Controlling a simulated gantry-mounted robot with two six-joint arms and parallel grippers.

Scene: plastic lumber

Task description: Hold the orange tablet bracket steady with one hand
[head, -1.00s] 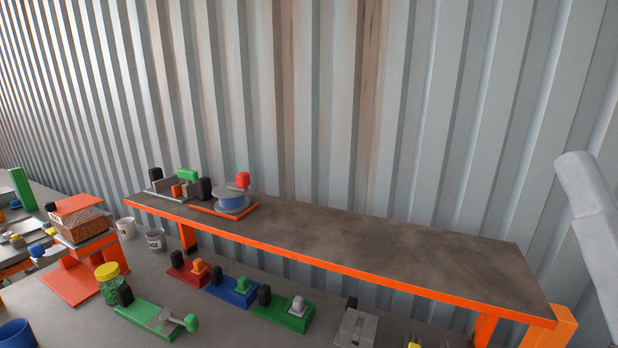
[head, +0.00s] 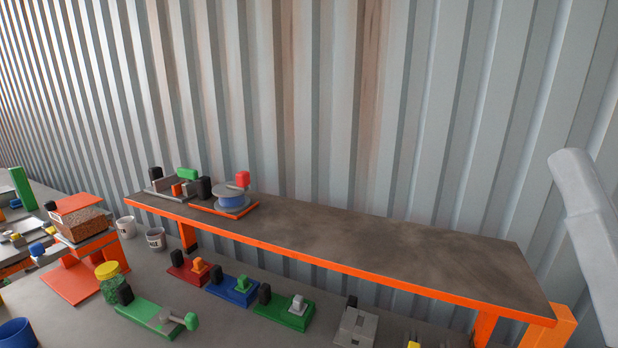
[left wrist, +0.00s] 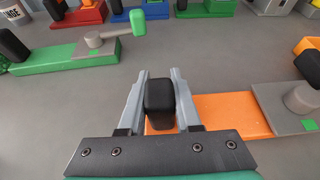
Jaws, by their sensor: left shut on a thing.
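The orange tablet bracket (left wrist: 232,112) lies on the bench in the left wrist view, with a grey plate and grey round part at its right end. A black upright knob (left wrist: 160,102) stands at its left end. My left gripper (left wrist: 162,76) is shut on this knob, one grey finger on each side. The part of the bracket below the knob is partly hidden by the gripper. The head view shows neither this bracket nor my left gripper. My right gripper is not in view.
Green, blue and red fixtures with knobs stand on the bench, including a green one (head: 140,315) with a grey lever. A raised shelf with an orange edge (head: 350,269) runs along the corrugated wall. A yellow-lidded jar (head: 108,283) and cups stand at the left.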

